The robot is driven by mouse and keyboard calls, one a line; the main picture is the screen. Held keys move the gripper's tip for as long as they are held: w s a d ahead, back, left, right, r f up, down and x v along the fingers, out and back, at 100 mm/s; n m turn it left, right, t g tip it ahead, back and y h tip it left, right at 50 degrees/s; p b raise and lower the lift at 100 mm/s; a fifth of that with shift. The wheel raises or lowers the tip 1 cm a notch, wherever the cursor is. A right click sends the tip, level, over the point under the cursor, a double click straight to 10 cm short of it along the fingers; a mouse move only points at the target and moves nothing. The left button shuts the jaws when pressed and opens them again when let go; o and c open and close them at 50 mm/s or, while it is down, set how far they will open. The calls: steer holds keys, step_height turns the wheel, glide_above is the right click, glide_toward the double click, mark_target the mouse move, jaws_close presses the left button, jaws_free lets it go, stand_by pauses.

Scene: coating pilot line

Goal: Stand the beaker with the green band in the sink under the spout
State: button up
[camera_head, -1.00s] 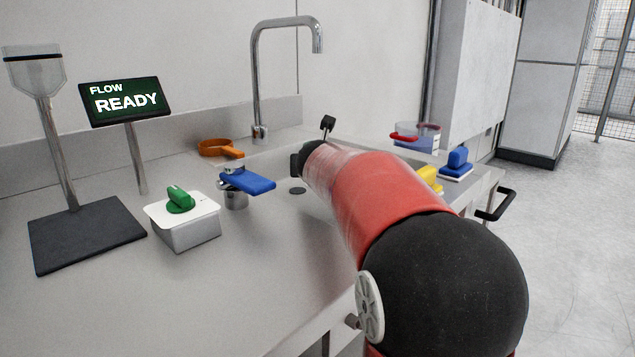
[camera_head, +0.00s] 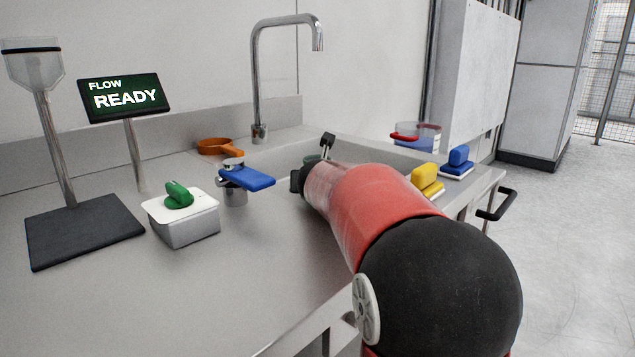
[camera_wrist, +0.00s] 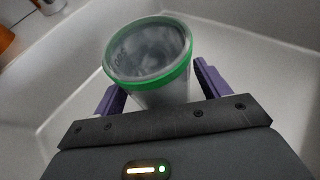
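The beaker with the green band (camera_wrist: 148,70) is a clear, open-topped vessel in the wrist view, its rim towards the camera. My gripper (camera_wrist: 158,88) has one purple finger on each side of it, close to its wall, and appears shut on it. White sink (camera_wrist: 262,50) walls surround them; the beaker's base is hidden, so I cannot tell whether it touches the floor. The spout (camera_head: 318,40) curves over the sink from the back, above and near my wrist.
A blue lever (camera_head: 248,179) on a metal post and an orange handled piece (camera_head: 214,146) stand left of the sink. A green-knobbed box (camera_head: 182,215) and a FLOW READY display (camera_head: 124,98) are farther left. A red-banded vessel (camera_head: 418,137) and yellow (camera_head: 426,178) and blue (camera_head: 458,158) handled blocks are right.

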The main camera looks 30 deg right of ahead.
steer(key=shift+r, duration=0.1)
steer(key=shift+s+a+r, duration=0.1)
steer(key=shift+s+r, duration=0.05)
steer(key=p+v, duration=0.1)
steer(key=v, duration=1)
steer(key=shift+s+a, duration=0.2)
steer(key=shift+s, duration=0.1)
steer(key=shift+r, duration=0.1)
